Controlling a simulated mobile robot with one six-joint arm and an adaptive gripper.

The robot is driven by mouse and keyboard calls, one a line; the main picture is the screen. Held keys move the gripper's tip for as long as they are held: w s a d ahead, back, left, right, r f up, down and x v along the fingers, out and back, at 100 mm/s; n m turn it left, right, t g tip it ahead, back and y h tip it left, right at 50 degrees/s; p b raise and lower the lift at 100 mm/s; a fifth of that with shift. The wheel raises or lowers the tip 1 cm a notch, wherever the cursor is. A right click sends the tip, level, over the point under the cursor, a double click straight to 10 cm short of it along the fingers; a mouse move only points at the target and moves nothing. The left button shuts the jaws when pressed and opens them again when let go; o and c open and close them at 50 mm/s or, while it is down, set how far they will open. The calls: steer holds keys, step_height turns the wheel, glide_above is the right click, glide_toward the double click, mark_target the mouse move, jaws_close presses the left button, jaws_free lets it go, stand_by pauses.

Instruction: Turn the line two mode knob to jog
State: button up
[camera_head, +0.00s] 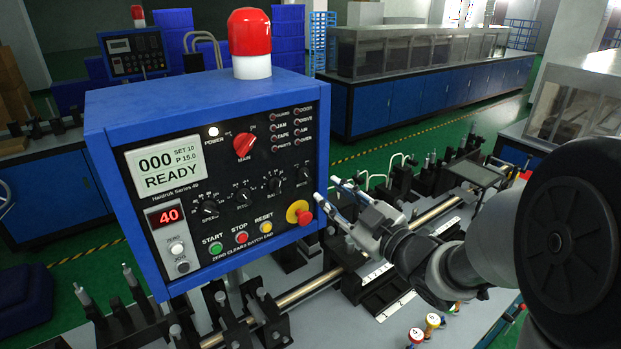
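A blue control box (215,88) with a black front panel stands at centre left. A row of small black knobs crosses the panel: a speed knob (209,207), a second knob (242,196), a third knob (274,184) and a right-hand knob (304,174). Their small labels are mostly unreadable, so I cannot tell which, if any, is the mode knob. A larger red main knob (244,145) sits above them. My gripper (328,190) is right of the panel edge, its two fingers parted and pointing left toward the panel. Nothing shows between them.
A red emergency button (304,217) on a yellow ring is the panel part nearest my fingers. Start (216,248), stop (241,238) and reset (266,228) buttons line the bottom. A second control box (133,53) stands at the back left. A metal rail (300,290) with fixtures runs below.

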mark_target(307, 176)
steer(key=x, duration=0.9)
steer(key=shift+c, duration=0.5)
jaws_close()
